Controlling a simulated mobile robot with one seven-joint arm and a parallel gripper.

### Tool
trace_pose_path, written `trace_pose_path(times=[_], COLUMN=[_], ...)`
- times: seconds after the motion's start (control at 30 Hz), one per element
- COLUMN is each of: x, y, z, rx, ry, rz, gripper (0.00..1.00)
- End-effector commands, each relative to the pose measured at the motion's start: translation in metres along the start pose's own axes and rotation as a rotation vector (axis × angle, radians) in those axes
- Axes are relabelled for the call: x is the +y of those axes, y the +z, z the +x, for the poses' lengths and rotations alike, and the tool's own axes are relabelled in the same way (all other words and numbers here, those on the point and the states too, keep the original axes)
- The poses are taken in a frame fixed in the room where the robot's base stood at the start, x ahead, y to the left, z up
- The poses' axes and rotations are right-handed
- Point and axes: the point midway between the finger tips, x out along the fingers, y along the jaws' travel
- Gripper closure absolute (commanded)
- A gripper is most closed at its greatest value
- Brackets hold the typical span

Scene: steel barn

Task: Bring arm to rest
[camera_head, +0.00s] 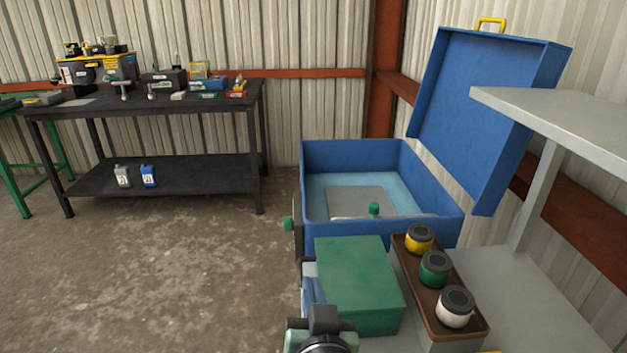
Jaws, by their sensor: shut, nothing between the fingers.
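A dark grey and black rounded part, apparently of my own arm, shows at the bottom edge, just left of the green box (358,280). No gripper fingers can be made out in the head view. Whether the arm is at rest cannot be told from this one frame.
An open blue chest (440,232) with its lid raised stands ahead. Right of the green box, a brown tray (402,256) holds yellow, green and white jars. A grey shelf (570,110) overhangs the right. A black workbench (165,185) stands far left. The floor (150,270) between is clear.

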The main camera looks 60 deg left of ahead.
Motion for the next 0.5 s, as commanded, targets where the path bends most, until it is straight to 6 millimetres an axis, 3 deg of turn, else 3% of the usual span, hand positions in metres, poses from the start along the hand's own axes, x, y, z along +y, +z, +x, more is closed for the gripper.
trace_pose_path(times=[0.33,0.43,0.5], x=[0.001,0.016,0.037], y=[-0.001,-0.017,-0.041], z=[-0.005,-0.009,-0.018], rx=[0.002,0.038,0.091], ry=[0.002,0.048,0.113], rz=[-0.001,-0.017,-0.039], gripper=[1.00,1.00,1.00])
